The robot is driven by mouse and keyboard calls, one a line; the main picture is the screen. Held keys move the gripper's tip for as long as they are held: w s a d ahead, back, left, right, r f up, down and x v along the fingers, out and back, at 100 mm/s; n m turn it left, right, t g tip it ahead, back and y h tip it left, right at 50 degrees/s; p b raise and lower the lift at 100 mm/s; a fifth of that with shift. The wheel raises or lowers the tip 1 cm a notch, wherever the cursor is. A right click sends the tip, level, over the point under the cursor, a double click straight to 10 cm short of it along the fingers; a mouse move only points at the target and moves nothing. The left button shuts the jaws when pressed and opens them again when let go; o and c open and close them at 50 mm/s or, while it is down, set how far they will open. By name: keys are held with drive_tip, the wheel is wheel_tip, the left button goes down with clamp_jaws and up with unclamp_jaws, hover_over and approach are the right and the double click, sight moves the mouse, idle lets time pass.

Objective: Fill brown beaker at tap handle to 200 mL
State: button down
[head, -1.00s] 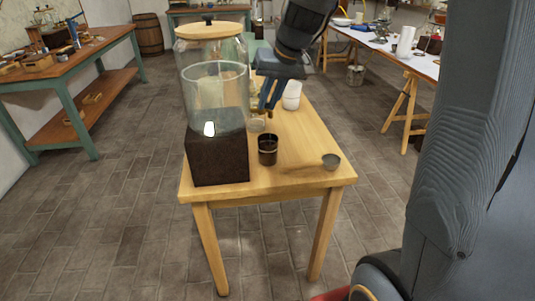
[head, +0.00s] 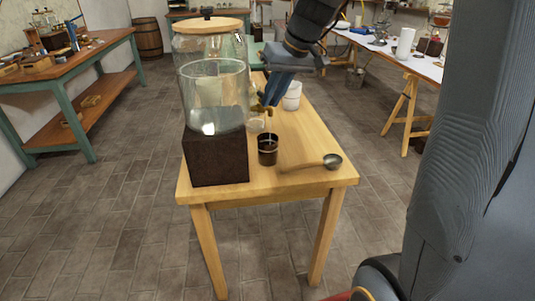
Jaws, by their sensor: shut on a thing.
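The brown beaker (head: 267,156) stands upright on the wooden table, just right of a dark block. Above it is a small brass tap (head: 258,108) on the glass vessel side. My gripper (head: 267,101) reaches down at the tap and is shut on its handle, which the fingers mostly hide. A thin pale line, apparently a stream of liquid, runs from the tap down to the beaker. The level in the beaker and any marks are too small to read.
An open glass vessel (head: 213,95) stands on the dark block (head: 216,160); a wooden-lidded jar (head: 207,27) is behind. A white cup (head: 292,97) is right of my gripper. A ladle (head: 318,162) lies at the front right. Floor around the table is clear.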

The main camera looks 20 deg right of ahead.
drive_tip(key=shift+w+d+n+b, duration=0.15)
drive_tip(key=shift+d+n+b, duration=0.2)
drive_tip(key=shift+n, duration=0.25)
drive_tip(key=shift+y, duration=0.3)
drive_tip(key=shift+w+d+n+g, duration=0.1)
drive_tip(key=shift+d+n+g, duration=0.25)
drive_tip(key=shift+n, duration=0.25)
drive_tip(key=shift+a, duration=0.1)
idle(5.3)
